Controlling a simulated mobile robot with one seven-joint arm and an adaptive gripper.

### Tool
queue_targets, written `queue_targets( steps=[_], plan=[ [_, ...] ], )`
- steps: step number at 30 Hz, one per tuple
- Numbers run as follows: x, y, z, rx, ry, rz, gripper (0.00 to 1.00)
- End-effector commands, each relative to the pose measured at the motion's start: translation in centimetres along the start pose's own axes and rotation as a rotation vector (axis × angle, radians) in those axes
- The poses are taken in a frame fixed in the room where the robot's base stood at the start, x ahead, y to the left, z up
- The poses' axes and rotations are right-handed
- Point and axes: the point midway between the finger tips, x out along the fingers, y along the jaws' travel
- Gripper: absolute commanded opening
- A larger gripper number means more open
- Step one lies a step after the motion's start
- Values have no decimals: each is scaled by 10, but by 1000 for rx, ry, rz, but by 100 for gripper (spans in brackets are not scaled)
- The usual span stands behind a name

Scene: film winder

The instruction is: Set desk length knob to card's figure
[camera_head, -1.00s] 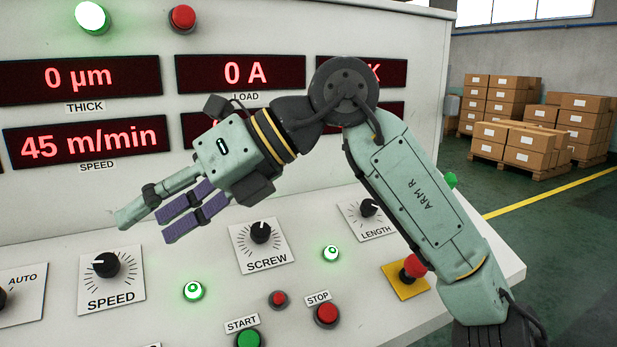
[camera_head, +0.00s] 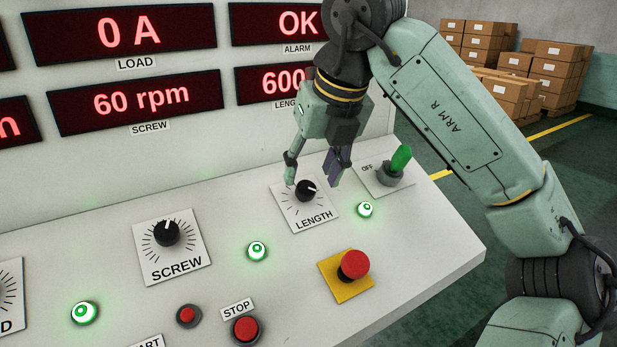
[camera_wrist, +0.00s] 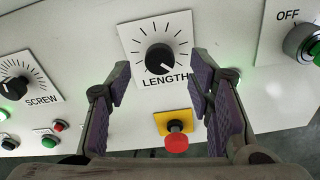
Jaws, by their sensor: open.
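The black LENGTH knob (camera_head: 305,190) sits on its white dial plate (camera_head: 321,214) on the sloped desk. Its white pointer mark faces right and slightly up in the head view. The knob (camera_wrist: 159,58) also shows in the wrist view, between and beyond my fingers, its mark toward the lower right. My gripper (camera_head: 312,184) is open, fingers pointing down over the LENGTH plate, apart from the knob as far as I can see. The red length display (camera_head: 284,81) reads "600", its right end hidden by my gripper. No card is in view.
A green OFF switch (camera_head: 400,159) stands just right of the LENGTH plate. A red mushroom button (camera_head: 354,264) on a yellow plate is in front. The SCREW knob (camera_head: 166,233) is to the left. Lit green buttons (camera_head: 257,251) lie between. Boxes (camera_head: 500,62) stand behind.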

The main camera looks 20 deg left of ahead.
Motion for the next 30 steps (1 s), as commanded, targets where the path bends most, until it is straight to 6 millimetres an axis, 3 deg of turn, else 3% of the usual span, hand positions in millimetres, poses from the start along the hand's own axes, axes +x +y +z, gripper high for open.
queue_targets(
  steps=[7,18,30],
  plan=[
    [31,1,0,-1,0,3,48],
    [37,1,0,-2,-1,1,48],
    [37,1,0,-2,-1,2,21]
  ],
)
